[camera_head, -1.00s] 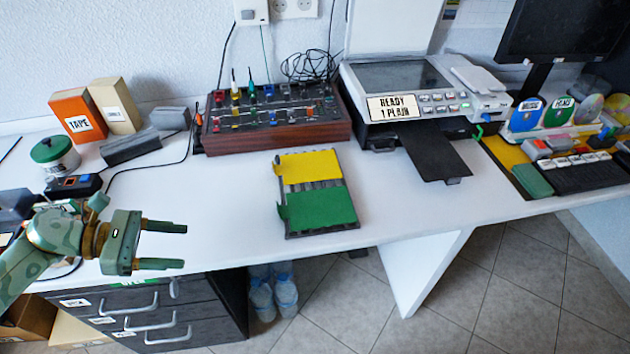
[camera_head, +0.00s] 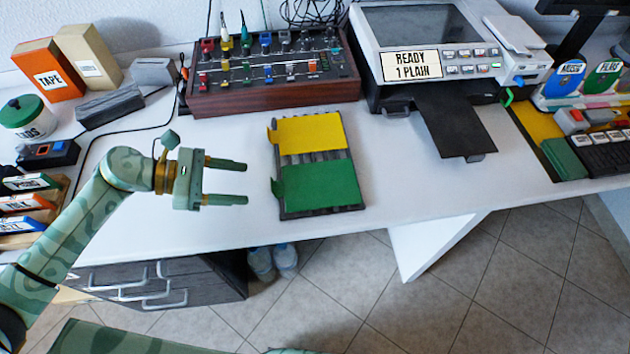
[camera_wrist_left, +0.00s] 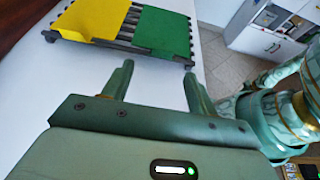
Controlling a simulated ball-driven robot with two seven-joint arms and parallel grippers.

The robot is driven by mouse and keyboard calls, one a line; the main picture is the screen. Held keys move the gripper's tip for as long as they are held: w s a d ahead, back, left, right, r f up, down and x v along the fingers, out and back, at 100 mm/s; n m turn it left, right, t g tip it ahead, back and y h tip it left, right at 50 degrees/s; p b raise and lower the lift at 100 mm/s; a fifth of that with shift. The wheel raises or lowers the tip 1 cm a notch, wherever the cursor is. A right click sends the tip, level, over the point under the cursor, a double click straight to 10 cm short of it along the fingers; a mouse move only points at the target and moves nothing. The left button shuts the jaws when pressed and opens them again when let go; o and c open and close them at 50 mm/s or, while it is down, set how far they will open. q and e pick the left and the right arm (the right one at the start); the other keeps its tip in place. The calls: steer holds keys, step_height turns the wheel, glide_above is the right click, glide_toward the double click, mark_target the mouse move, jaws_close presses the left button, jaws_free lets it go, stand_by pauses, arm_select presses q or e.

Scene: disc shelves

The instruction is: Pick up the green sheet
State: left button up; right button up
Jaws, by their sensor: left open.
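The green sheet (camera_head: 320,187) lies flat on the front half of a dark ribbed tray (camera_head: 315,156) on the white desk. It has a small tab at its left edge. A yellow sheet (camera_head: 311,133) lies behind it on the same tray. My left gripper (camera_head: 246,182) is open and empty, just left of the green sheet, with its fingers pointing right toward it. In the left wrist view the green sheet (camera_wrist_left: 163,32) is beyond the open fingers (camera_wrist_left: 157,82), apart from them. My right gripper is not in view.
The printer (camera_head: 430,60) with a black output tray (camera_head: 455,125) stands to the right. A control panel with knobs (camera_head: 270,85) is behind the sheets. Boxes and a jar (camera_head: 28,118) stand at the left. Bare desk surrounds the ribbed tray.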

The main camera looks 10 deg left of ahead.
mark_target(272, 187)
arm_select(q)
steer(key=b+x, duration=0.1)
steer(key=x, duration=0.4)
steer(key=shift+d+f, duration=0.1)
steer(key=shift+d, duration=0.25)
steer(key=c, duration=1.1)
